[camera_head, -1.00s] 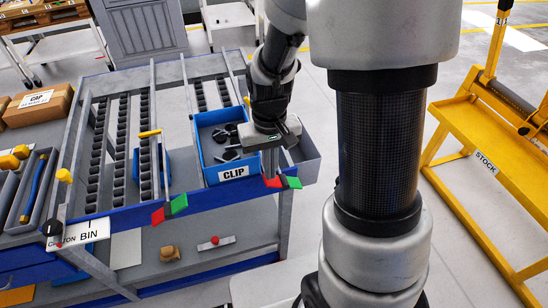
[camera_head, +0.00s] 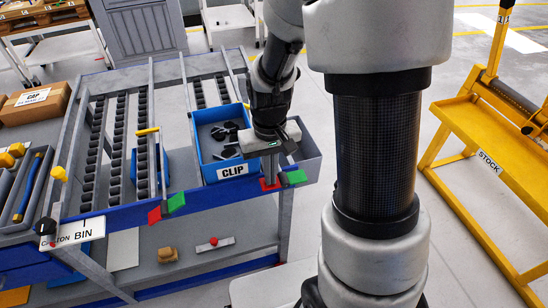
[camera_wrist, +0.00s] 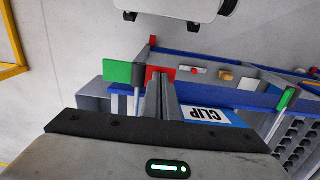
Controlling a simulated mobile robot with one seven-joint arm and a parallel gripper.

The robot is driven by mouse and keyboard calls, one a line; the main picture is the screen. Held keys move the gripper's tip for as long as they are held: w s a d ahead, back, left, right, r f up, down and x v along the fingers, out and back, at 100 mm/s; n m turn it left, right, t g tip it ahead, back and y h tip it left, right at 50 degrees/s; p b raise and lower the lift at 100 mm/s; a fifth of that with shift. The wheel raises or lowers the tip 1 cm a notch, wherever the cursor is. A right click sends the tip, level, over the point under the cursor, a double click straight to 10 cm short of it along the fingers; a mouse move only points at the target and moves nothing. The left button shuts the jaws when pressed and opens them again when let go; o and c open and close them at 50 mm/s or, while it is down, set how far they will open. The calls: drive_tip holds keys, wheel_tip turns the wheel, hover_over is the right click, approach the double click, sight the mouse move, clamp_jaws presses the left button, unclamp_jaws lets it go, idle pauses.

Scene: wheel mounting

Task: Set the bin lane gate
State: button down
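A gate marker with a green plate (camera_head: 294,177) and a red plate (camera_head: 270,184) stands at the front end of the lane by the blue CLIP bin (camera_head: 233,171). My gripper (camera_head: 269,170) points down right at this marker. In the wrist view my gripper's fingers (camera_wrist: 163,92) are close together, with the red plate (camera_wrist: 160,73) just beyond their tips and the green plate (camera_wrist: 117,71) to their left. I see nothing clearly held between them. A second marker with a red plate (camera_head: 154,215) and a green plate (camera_head: 176,201) stands at the front of the lane to the left.
The CLIP bin holds black clips, and a grey bin (camera_head: 308,158) stands right beside it. A BIN label (camera_head: 82,233) is on the rack's front left. A cardboard box (camera_head: 40,101) lies at the left. A yellow STOCK stand (camera_head: 485,165) is at the right, with open floor between.

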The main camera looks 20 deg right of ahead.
drive_tip(key=shift+f+b, duration=0.55)
drive_tip(key=shift+f, duration=0.3)
wheel_tip(320, 180, up, 10)
drive_tip(key=p, duration=0.8)
drive_tip(key=shift+r, duration=0.1)
drive_tip(key=s+r+t+p, duration=0.2)
drive_tip(key=s+r, duration=0.4)
drive_tip(key=r, duration=0.6)
drive_tip(key=s+r+t+p, duration=0.1)
drive_tip(key=s+r+t, duration=0.2)
drive_tip(key=r, duration=0.9)
drive_tip(key=s, duration=0.2)
drive_tip(key=shift+s+t+p, duration=0.3)
drive_tip(key=shift+s+p, duration=0.05)
drive_tip(key=shift+s, duration=0.05)
